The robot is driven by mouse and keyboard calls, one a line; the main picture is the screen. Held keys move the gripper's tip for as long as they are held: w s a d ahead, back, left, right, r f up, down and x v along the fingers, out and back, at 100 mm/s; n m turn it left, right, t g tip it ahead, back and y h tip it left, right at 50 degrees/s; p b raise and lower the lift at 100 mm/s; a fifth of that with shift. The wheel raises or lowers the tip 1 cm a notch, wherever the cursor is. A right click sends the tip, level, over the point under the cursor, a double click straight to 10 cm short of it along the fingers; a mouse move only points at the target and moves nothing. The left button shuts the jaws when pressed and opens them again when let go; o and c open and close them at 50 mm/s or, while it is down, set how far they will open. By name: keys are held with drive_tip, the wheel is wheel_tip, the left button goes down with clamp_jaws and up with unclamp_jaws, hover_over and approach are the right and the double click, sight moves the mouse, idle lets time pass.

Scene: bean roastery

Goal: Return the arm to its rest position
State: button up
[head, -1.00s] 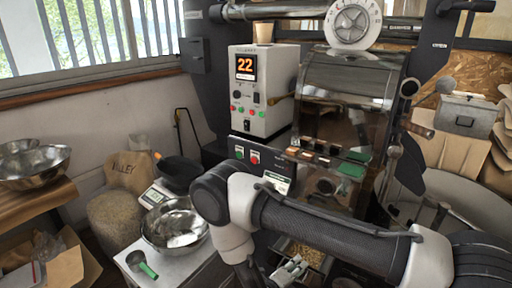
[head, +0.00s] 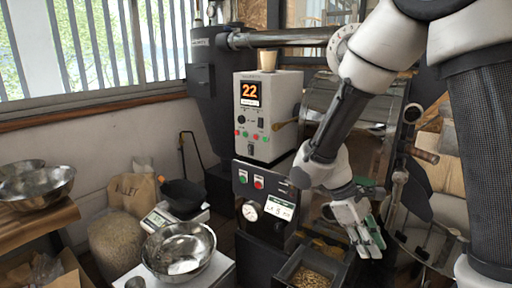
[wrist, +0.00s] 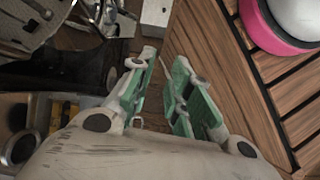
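My gripper (head: 372,240) hangs in front of the roaster at the right of the head view, with its green-padded fingers pointing down. In the wrist view my gripper (wrist: 164,58) shows a gap between its two fingertips, with nothing held between them. My arm comes in from the upper right of the head view, bends at a raised elbow and slopes down to the gripper. It hides part of the roaster drum.
The roaster control box (head: 267,115) reads 22. A steel bowl (head: 178,250) stands on a white surface beside a scale (head: 160,218). Beans lie in a tray (head: 283,272) below the gripper. In the wrist view, a pink-and-white round thing (wrist: 262,28) rests on wooden slats.

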drive_tip(key=s+d+r+m+t+y, duration=0.3)
drive_tip(key=d+r+m+t, duration=0.1)
drive_tip(key=r, duration=0.5)
drive_tip(key=s+d+r+m+t+y, duration=0.2)
drive_tip(key=s+d+r+m+t, duration=0.2)
drive_tip(key=r, duration=0.5)
drive_tip(key=shift+s+d+m+y, duration=0.3)
drive_tip(key=shift+d+m+y, duration=0.15)
drive_tip(key=shift+m, duration=0.25)
